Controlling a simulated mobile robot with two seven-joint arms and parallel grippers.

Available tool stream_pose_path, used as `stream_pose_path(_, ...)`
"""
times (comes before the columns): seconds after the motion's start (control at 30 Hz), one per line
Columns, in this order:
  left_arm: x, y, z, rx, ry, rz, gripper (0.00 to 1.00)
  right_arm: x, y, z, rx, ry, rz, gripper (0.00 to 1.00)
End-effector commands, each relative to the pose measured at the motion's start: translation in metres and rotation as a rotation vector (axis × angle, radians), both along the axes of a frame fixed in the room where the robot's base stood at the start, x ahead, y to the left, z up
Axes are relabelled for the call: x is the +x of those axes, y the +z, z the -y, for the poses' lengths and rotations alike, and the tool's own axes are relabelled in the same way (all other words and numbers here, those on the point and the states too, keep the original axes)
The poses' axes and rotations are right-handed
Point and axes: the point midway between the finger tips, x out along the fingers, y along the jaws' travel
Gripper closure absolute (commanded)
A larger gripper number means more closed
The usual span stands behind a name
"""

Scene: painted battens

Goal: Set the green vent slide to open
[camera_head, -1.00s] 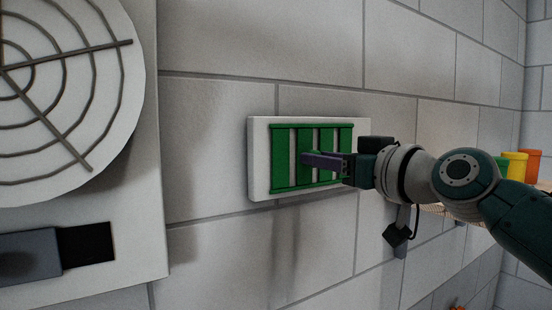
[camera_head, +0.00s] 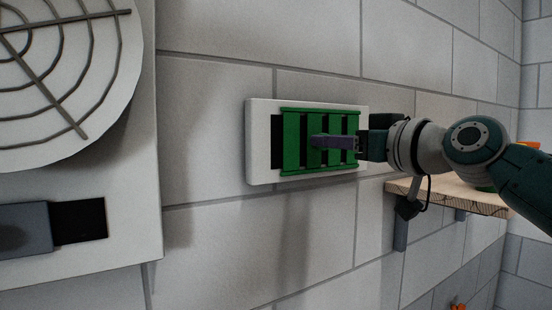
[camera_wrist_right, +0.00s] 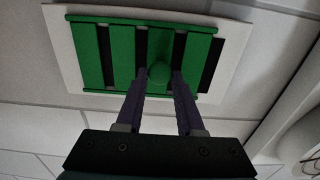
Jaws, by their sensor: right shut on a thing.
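The green vent slide (camera_head: 291,140) is a barred green frame on a white plate (camera_head: 260,160) fixed to the block wall. Black openings show between its bars, and a black strip shows at its left end. In the right wrist view the slide (camera_wrist_right: 121,45) has a round green knob (camera_wrist_right: 159,72). My right gripper (camera_head: 318,142) is in front of the slide, its purple fingers shut on the knob; in the wrist view a finger (camera_wrist_right: 160,78) stands on each side of it. The fingers hide the knob in the head view. My left gripper is not in view.
A white panel (camera_head: 125,185) with a round ringed grille (camera_head: 60,60) stands at the left, with a dark grey block (camera_head: 22,230) beside a black recess below. A wooden shelf (camera_head: 455,197) is on the wall behind my right arm. Bare wall lies below the vent.

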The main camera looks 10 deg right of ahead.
Motion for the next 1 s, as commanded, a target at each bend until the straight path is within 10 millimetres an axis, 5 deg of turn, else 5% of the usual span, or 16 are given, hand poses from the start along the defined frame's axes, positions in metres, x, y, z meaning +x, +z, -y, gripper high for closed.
stream_pose_path(0.33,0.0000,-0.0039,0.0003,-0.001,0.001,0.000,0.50,0.0017,0.0003,0.0072,-0.002,-0.010,0.000,1.00)
stream_pose_path(0.37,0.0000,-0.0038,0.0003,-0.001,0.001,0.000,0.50,0.0016,0.0003,0.0074,-0.002,-0.011,0.000,0.61)
stream_pose_path(0.6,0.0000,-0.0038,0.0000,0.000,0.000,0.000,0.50,0.0014,0.0003,0.0062,-0.001,-0.008,-0.001,0.35)
stream_pose_path(1.0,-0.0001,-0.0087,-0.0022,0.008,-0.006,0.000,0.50,-0.0066,-0.0023,0.0078,-0.003,-0.004,-0.001,0.35)
